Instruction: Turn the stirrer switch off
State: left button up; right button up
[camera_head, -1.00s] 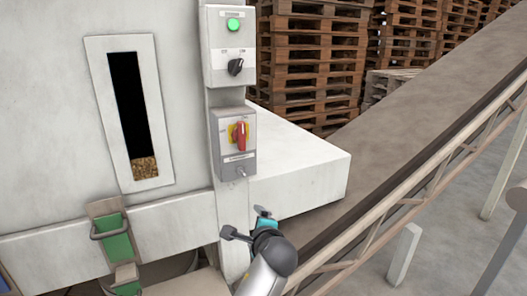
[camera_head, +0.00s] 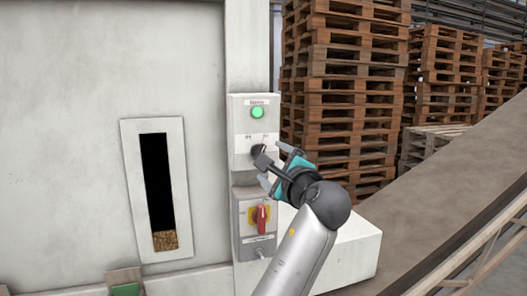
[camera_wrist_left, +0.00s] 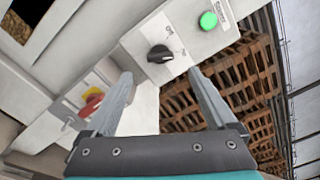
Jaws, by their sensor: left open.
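The black rotary switch knob (camera_head: 258,150) sits on the upper grey control box (camera_head: 241,129), below a green lamp (camera_head: 257,112) that looks lit. The label text is too small to read surely. My left gripper (camera_head: 272,165) is open and empty, just right of and below the knob, partly covering it in the head view. In the left wrist view the knob (camera_wrist_left: 160,54) shows whole, just beyond and between the two fingertips (camera_wrist_left: 161,73). The fingers appear apart from it. The right gripper is out of view.
A red handle on a yellow plate (camera_head: 260,218) is on the lower box, close under my gripper. A sight window with pellets (camera_head: 165,240) is at left. A sloping conveyor (camera_head: 440,200) and pallet stacks (camera_head: 345,90) are at right.

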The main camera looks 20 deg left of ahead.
aim_at(259, 152)
pick_arm(q)
jog(key=p+x, duration=0.1)
jog(key=x, duration=0.6)
jog(key=shift+w, duration=0.1)
jog(key=c, duration=1.4)
